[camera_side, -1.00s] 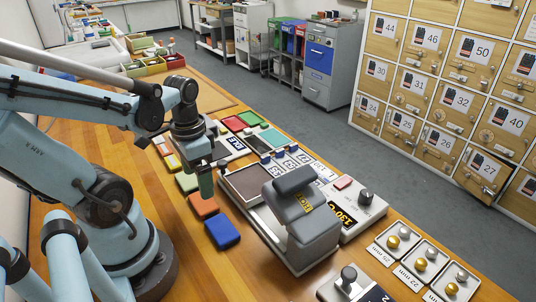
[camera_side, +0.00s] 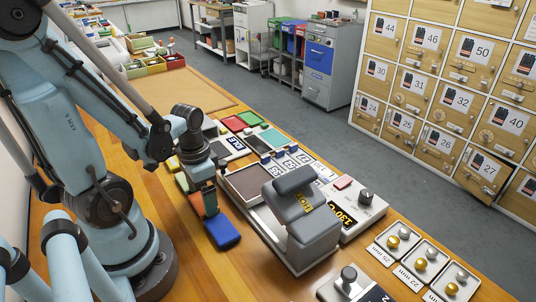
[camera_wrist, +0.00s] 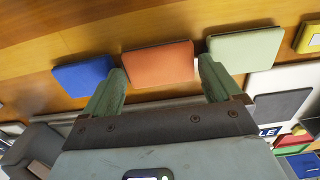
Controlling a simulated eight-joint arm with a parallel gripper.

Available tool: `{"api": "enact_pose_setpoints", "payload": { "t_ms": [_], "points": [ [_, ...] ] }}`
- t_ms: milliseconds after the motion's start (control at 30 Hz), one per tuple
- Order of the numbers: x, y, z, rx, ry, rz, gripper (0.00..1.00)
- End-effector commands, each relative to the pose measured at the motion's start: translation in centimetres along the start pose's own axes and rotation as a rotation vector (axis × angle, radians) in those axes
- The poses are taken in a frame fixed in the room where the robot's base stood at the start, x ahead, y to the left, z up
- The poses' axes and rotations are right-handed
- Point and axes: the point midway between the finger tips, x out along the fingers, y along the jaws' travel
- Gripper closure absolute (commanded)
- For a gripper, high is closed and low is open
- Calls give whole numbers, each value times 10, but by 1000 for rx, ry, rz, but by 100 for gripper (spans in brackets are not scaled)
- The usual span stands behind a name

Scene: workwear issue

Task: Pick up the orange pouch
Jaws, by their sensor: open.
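The orange pouch (camera_wrist: 158,66) lies flat on the wooden bench between a blue pouch (camera_wrist: 83,75) and a pale green pouch (camera_wrist: 243,51). In the wrist view my gripper (camera_wrist: 162,66) is open, its green fingers apart on either side of the orange pouch. One fingertip is by the gap towards the blue pouch, the other by the gap towards the green one. In the side view my gripper (camera_side: 210,213) points down and hides most of the orange pouch (camera_side: 195,203). I cannot tell how far the fingertips are above the bench.
A grey press (camera_side: 300,220) with a tray stands right of the pouches, with a control box (camera_side: 352,205) reading 130 °C behind it. A yellow item (camera_wrist: 309,36) lies beyond the green pouch. Bare bench (camera_side: 215,275) lies at the front.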

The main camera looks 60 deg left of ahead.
Motion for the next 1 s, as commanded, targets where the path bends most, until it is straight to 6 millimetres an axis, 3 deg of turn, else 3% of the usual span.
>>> {"api": "enact_pose_setpoints", "payload": {
  "t_ms": [500,733,1000],
  "points": [
    [10,0,1,0,0,0,8],
    [10,0,1,0,0,0,44],
    [9,0,1,0,0,0,46]
  ]
}}
